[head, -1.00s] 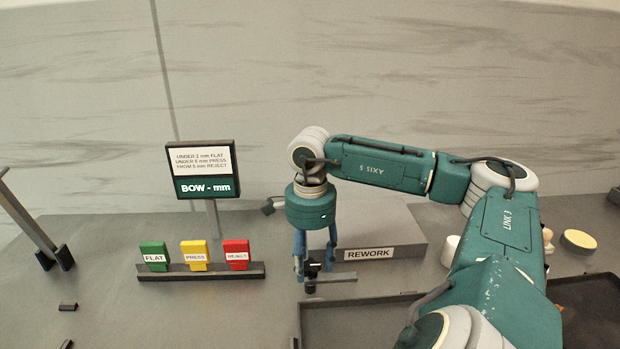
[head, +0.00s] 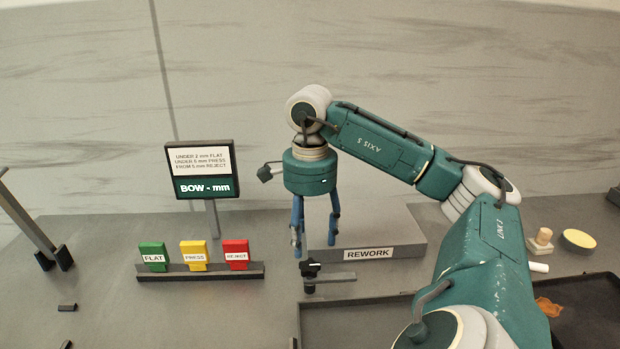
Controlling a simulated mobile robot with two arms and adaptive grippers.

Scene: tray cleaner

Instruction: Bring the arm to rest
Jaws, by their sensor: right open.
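My right gripper (head: 315,240) hangs from the green arm and points down, its two blue fingers apart with nothing between them. It is in front of the grey REWORK block (head: 408,233), at that block's left end. Below the fingertips a small black device with a flat bar (head: 312,278) stands on the table, apart from the gripper. My left gripper is not in the head view.
A BOW - mm display (head: 203,170) stands at the back left. FLAT, PRESS and REJECT tags stand in a dark rack (head: 215,272). Dark trays (head: 350,325) lie in front and at right, the right one holding an orange-brown scrap (head: 547,307). A yellow-topped round pad (head: 578,240) sits right.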

